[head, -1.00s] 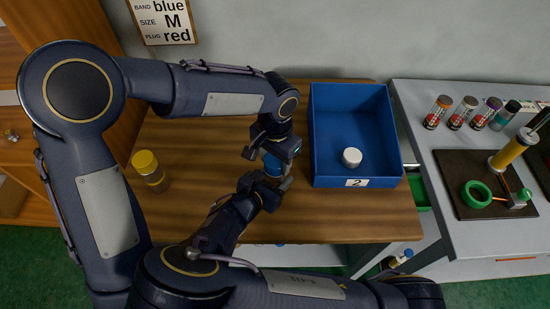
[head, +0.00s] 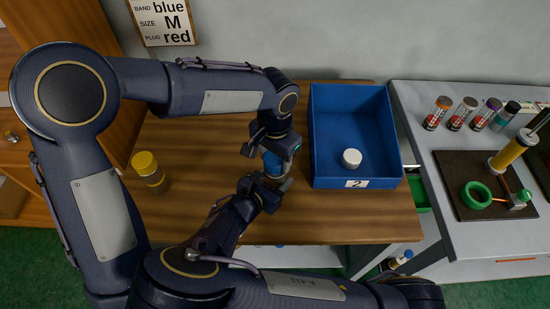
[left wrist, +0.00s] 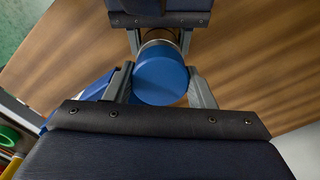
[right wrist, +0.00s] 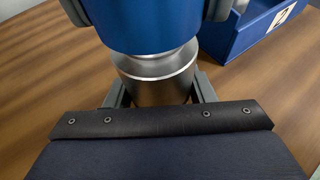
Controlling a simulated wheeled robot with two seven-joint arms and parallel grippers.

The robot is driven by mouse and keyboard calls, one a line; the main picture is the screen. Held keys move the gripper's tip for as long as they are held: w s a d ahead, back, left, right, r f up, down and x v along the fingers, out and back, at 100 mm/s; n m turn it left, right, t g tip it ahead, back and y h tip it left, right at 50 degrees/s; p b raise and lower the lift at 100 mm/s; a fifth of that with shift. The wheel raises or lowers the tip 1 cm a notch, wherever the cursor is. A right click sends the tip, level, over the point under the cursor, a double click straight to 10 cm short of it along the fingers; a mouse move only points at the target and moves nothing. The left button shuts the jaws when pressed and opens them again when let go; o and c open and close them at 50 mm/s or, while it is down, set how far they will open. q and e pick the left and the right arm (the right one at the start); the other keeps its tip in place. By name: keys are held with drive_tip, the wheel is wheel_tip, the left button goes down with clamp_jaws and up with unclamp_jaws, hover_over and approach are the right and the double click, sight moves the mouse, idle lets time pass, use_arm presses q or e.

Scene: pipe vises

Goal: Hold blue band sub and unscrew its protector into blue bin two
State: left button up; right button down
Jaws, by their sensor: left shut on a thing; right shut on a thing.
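The blue band sub's metal body (right wrist: 155,82) is between the fingers of my right gripper (right wrist: 160,95), which is shut on it. The blue protector (left wrist: 160,80) is at the other end, between the fingers of my left gripper (left wrist: 160,85), shut on it. A narrower bright metal ring shows between protector and body; I cannot tell whether the threads still engage. In the head view the protector (head: 272,163) shows between the two grippers, above the table. Blue bin two (head: 318,120), labelled 2, stands just right of them with a white cap (head: 352,158) inside.
A yellow-capped cylinder (head: 148,170) stands on the wooden table (head: 195,130) at left. On the grey bench (head: 415,110) at right are several small capped cylinders and a dark mat (head: 455,165) with a yellow-bodied device. A sign (head: 163,22) reads blue, M, red.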

sight(275, 158)
use_arm(q)
drive_tip(key=shift+r, duration=0.5)
drive_tip(key=shift+r, duration=2.05)
use_arm(e)
drive_tip(key=c, duration=0.6)
unclamp_jaws()
drive_tip(key=shift+o, duration=0.2)
drive_tip(key=shift+r, duration=0.1)
